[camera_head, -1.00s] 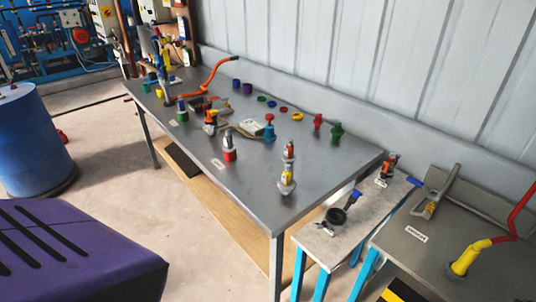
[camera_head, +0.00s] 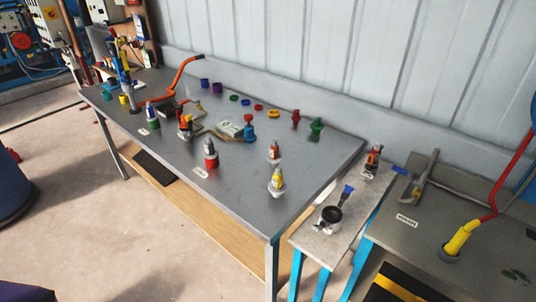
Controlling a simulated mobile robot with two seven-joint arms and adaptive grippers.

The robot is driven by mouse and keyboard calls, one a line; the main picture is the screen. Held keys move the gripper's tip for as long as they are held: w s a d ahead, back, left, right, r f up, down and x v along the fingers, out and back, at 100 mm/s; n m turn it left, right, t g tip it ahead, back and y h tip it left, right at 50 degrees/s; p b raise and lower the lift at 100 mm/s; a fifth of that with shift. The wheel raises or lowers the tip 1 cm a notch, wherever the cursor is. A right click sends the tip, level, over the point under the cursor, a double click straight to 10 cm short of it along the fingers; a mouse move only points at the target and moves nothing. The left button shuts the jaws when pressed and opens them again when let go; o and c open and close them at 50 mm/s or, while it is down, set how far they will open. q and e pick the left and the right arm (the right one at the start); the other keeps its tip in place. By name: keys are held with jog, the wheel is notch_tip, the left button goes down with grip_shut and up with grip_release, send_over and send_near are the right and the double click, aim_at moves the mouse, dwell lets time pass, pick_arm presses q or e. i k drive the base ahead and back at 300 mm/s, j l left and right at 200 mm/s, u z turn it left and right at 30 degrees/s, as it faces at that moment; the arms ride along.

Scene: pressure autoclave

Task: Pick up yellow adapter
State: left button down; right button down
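Several yellow things are on the grey metal table (camera_head: 225,210), and I cannot tell for sure which is the adapter. A flat yellow ring (camera_head: 273,114) lies in a row of coloured parts near the back edge. A small yellow piece (camera_head: 123,99) is at the far left end. Neither of my grippers is in view.
A narrow bench (camera_head: 320,246) with a black round part stands right of the table. Further right is another grey bench (camera_head: 405,240) with a yellow-and-red pipe (camera_head: 460,238). A blue drum (camera_head: 12,190) is at the left edge. Floor (camera_head: 75,225) before the table is clear.

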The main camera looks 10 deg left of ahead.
aim_at(277, 186)
jog(key=i+l+u, duration=0.1)
jog(key=l+u, duration=0.15)
jog(key=l, duration=0.9)
jog(key=l+u, duration=0.25)
jog(key=l, duration=0.9)
